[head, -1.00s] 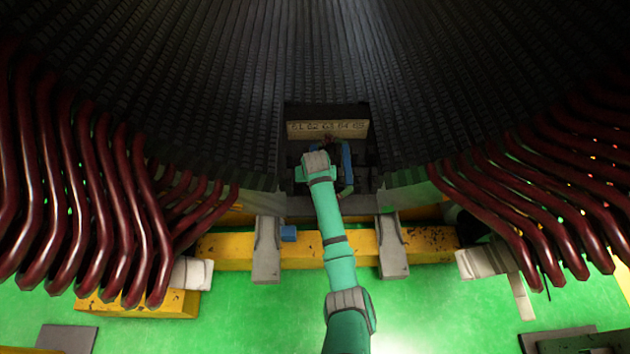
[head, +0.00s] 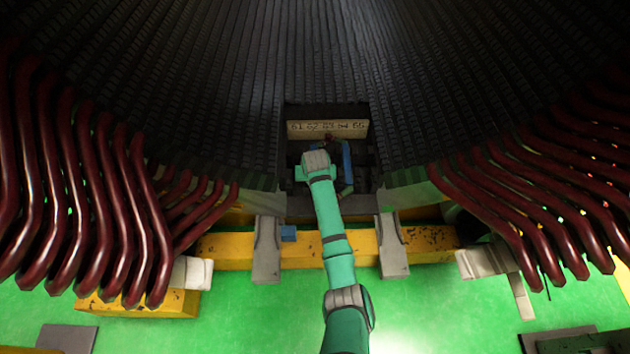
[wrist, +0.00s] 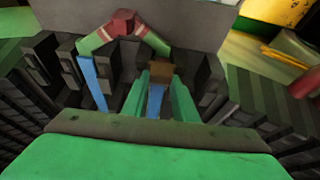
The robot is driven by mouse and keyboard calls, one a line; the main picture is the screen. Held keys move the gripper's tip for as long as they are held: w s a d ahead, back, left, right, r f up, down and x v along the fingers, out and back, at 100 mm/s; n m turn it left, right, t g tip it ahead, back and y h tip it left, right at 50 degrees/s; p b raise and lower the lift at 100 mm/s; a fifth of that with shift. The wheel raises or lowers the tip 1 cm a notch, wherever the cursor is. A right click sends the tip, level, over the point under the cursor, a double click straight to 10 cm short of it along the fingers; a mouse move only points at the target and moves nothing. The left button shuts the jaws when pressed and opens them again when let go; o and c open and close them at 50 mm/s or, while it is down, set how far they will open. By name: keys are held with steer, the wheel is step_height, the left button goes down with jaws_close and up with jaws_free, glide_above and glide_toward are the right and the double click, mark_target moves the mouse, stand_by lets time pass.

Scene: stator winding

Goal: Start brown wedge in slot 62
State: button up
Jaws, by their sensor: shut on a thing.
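The brown wedge (wrist: 161,70) shows in the wrist view as a small brown block between the green fingertips of my gripper (wrist: 161,85). My gripper is shut on it. A blue strip (wrist: 155,102) lies between the fingers, below the wedge in the picture. The wedge's far end and its fit with any slot cannot be made out. In the head view my gripper is hidden behind my wrist, in front of the dark slot block.
A second blue strip (wrist: 93,82) stands in the dark teeth to the left. A dark red coil end (wrist: 123,22) with pale green and red legs arches close by. Dark red coil bars (head: 110,200) flank both sides. A yellow beam (head: 230,250) crosses below.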

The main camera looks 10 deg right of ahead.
steer(key=shift+w+d, duration=0.1)
steer(key=shift+w, duration=0.3)
steer(key=o, duration=1.1)
steer(key=shift+o, duration=0.2)
steer(key=shift+s, duration=0.1)
steer(key=d+v, duration=0.1)
steer(key=v, duration=0.9)
steer(key=shift+a+r, duration=0.4)
steer(key=shift+a, duration=0.05)
steer(key=shift+s, duration=0.1)
